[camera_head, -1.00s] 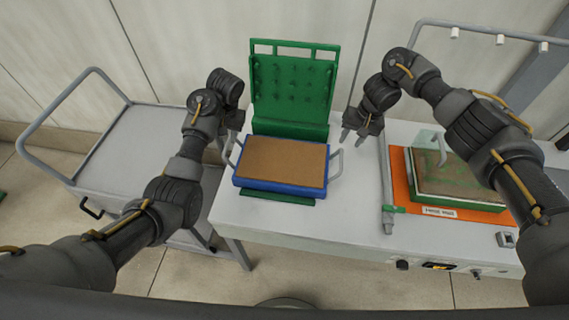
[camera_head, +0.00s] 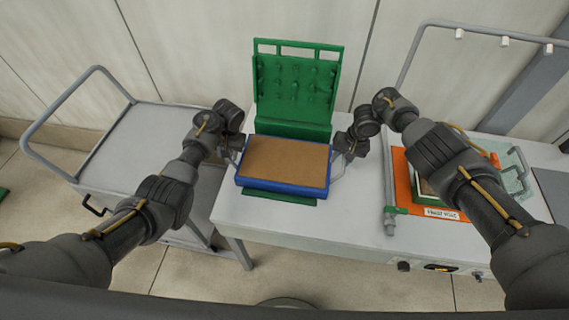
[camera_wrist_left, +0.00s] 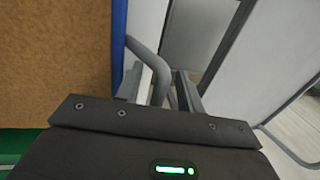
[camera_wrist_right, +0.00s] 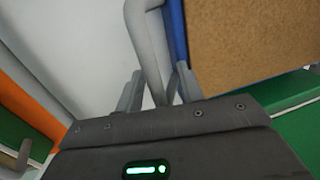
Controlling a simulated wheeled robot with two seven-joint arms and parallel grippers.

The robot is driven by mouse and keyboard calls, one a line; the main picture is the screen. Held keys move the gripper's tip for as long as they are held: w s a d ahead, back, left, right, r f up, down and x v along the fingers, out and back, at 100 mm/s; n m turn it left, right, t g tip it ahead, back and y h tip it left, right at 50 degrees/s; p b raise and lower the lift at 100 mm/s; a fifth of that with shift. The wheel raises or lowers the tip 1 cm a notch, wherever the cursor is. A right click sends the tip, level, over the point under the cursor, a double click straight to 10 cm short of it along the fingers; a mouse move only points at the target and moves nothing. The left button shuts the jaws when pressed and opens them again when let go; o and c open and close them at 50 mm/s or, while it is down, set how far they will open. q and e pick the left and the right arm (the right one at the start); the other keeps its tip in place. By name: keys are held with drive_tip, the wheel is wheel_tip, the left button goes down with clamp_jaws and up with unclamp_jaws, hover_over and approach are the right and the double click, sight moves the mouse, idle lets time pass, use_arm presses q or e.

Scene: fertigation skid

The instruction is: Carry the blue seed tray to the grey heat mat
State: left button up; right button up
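My left gripper (camera_head: 235,153) is at the left handle. In the left wrist view its fingers (camera_wrist_left: 166,90) are apart, with the handle (camera_wrist_left: 150,58) between them. My right gripper (camera_head: 345,155) is at the right handle. In the right wrist view its fingers (camera_wrist_right: 160,92) are apart around that handle (camera_wrist_right: 147,45). A dark grey flat patch (camera_head: 556,188) at the bench's right edge may be the grey heat mat, partly out of view.
A green pegged board (camera_head: 293,95) stands upright behind the tray. A grey cart (camera_head: 140,150) stands left of the bench.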

drive_tip(key=shift+d+f, duration=0.1)
use_arm(q)
clamp_jaws()
use_arm(e)
clamp_jaws()
idle(1.3)
